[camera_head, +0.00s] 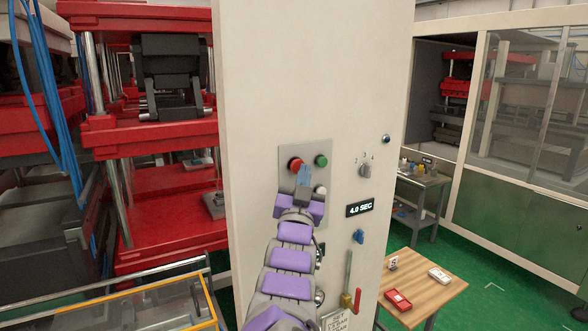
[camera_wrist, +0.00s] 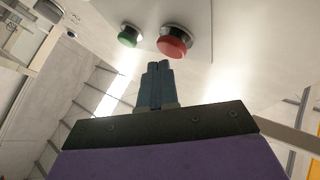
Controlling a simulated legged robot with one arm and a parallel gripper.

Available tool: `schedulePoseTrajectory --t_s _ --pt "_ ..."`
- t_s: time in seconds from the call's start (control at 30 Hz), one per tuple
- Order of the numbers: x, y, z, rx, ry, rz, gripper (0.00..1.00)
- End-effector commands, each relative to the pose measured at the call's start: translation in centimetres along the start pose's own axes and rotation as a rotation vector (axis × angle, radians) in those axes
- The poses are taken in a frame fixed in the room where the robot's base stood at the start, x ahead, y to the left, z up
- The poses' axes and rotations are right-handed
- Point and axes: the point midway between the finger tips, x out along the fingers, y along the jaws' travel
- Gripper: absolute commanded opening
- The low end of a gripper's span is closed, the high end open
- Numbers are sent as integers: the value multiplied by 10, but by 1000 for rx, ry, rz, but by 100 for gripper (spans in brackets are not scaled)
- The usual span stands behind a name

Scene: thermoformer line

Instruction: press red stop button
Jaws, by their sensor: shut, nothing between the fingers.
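The red stop button (camera_head: 295,164) is a round mushroom cap on the grey button plate (camera_head: 309,150) of the tall white panel. A green button (camera_head: 321,160) is to its right. My gripper (camera_head: 305,170) is shut and empty, its blue fingers just below and right of the red button in the head view. In the wrist view the red button (camera_wrist: 173,45) and green button (camera_wrist: 129,37) are ahead of the closed fingertips (camera_wrist: 159,66). A small gap shows between the fingertips and the red button there. A pale button (camera_head: 320,190) sits beside my gripper, partly hidden.
A rotary knob (camera_head: 366,170), a display reading 4.0 SEC (camera_head: 360,207) and a blue knob (camera_head: 358,236) are to the right on the panel. A wooden table (camera_head: 425,285) stands at the lower right. Red press machinery (camera_head: 160,200) stands at the left.

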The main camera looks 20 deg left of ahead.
Motion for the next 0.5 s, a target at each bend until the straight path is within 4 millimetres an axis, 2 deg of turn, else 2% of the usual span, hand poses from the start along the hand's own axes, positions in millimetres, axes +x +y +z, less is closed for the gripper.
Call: schedulePoseTrajectory --t_s 0.5 --pt "1 -8 5 -4 -2 -3 0"
